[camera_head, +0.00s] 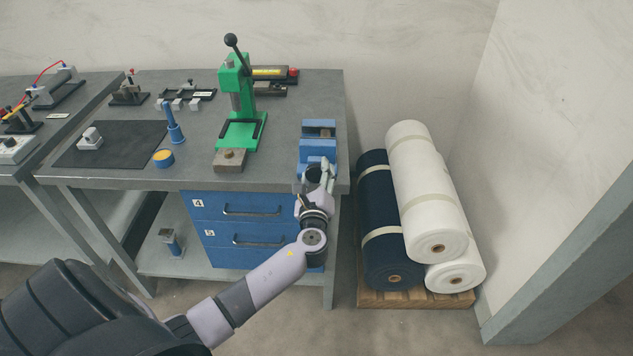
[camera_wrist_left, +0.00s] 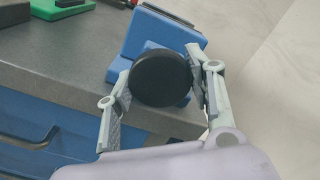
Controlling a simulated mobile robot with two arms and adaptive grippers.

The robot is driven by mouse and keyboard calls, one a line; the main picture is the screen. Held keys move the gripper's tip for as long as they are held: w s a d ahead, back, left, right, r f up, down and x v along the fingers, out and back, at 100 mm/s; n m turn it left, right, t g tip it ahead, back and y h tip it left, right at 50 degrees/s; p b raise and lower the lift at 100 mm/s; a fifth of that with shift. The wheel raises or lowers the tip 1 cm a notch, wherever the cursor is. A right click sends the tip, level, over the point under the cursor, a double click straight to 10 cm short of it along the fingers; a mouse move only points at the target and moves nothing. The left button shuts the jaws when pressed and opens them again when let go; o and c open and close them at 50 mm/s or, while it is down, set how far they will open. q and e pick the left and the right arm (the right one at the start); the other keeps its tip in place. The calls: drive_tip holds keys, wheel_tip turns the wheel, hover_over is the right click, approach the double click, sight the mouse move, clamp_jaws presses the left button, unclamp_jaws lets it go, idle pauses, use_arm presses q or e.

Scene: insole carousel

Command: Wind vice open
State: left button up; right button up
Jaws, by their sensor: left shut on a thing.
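The blue vice (camera_head: 318,146) is mounted at the right front corner of the grey workbench. In the left wrist view its blue body (camera_wrist_left: 160,38) stands behind a round black knob (camera_wrist_left: 160,78) that faces the camera. My left gripper (camera_head: 318,180) is at the front of the vice, and in the left wrist view its two fingers (camera_wrist_left: 160,85) are shut on the black knob, one on each side. The gap between the vice jaws is partly hidden and its width is hard to judge. My right gripper is not in view.
A green press (camera_head: 240,105) stands left of the vice, with a block (camera_head: 230,160) before it. Blue drawers (camera_head: 240,230) sit below.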

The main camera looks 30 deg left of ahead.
use_arm(q)
drive_tip(key=shift+n+b, duration=1.3)
drive_tip(key=shift+n, duration=0.6)
drive_tip(key=o, duration=1.2)
drive_tip(key=shift+c, duration=0.2)
drive_tip(key=shift+s+f, duration=0.1)
drive_tip(key=shift+s, duration=0.05)
drive_tip(key=shift+s+d, duration=0.25)
drive_tip(key=v, duration=0.7)
drive_tip(key=shift+s, duration=0.1)
